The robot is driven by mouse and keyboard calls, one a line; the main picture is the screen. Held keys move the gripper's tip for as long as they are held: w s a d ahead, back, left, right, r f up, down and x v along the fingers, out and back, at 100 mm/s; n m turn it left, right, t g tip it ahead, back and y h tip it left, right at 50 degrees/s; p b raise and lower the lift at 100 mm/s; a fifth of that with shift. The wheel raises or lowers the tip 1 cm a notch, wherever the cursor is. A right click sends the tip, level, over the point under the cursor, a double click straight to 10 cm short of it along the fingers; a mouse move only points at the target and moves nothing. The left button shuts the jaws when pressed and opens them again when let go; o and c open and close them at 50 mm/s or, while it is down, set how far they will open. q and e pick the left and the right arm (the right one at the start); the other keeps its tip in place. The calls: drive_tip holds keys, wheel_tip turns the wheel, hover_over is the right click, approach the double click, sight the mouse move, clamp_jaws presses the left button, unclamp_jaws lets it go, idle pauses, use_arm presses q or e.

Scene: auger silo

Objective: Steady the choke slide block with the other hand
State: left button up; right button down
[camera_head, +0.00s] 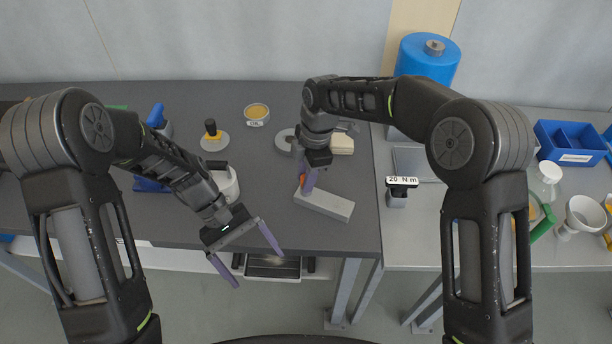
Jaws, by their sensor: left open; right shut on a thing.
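The choke slide block, which I take to be the light grey oblong block (330,205), lies on the dark grey bench near its front right edge. A small orange part (300,181) shows at its left end. My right gripper (305,190) points down at that end and is shut on the orange part; its fingers and wrist hide most of the grip. My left gripper (259,269) is open and empty, in front of the bench's front edge in the picture, to the left of and nearer than the block, apart from it.
A white mug-like vessel (226,184) stands behind my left wrist. A yellow-filled dish (256,113), a black-and-yellow knob on a disc (211,136) and a cream block (342,144) sit farther back. A tool marked 20 N.m (402,190) stands on the right bench. A black tray (272,267) shows below the bench edge.

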sight(316, 203)
use_arm(q)
drive_tip(key=w+d+n+t+h, duration=0.1)
drive_tip(key=w+d+n, duration=0.1)
drive_tip(key=w+d+n+t+h, duration=0.1)
drive_tip(key=n+h, duration=0.1)
drive_tip(key=w+d+n+t+h, duration=0.1)
drive_tip(key=w+d+n+h, duration=0.1)
drive_tip(key=n, duration=0.1)
drive_tip(key=shift+w+d+r, duration=0.3)
drive_tip(key=shift+d+r, duration=0.05)
drive_tip(key=w+n+t+h, duration=0.1)
drive_tip(key=w+n+t, duration=0.1)
drive_tip(key=w, duration=0.1)
drive_tip(key=w+r+n+t+h, duration=0.1)
drive_tip(key=w+n+t, duration=0.1)
drive_tip(key=n, duration=0.1)
drive_tip(key=w+r+n+t, duration=0.1)
drive_tip(key=w+n+t, duration=0.1)
drive_tip(key=w+n, duration=0.1)
drive_tip(key=shift+w+a+r+h, duration=0.15)
drive_tip(key=shift+w+h, duration=0.2)
drive_tip(key=shift+h, duration=0.05)
drive_tip(key=x, duration=0.9)
drive_tip(key=shift+s, duration=0.25)
drive_tip(key=shift+w+d+f, duration=0.2)
drive_tip(key=shift+w+d, duration=0.15)
drive_tip(key=shift+d, duration=0.15)
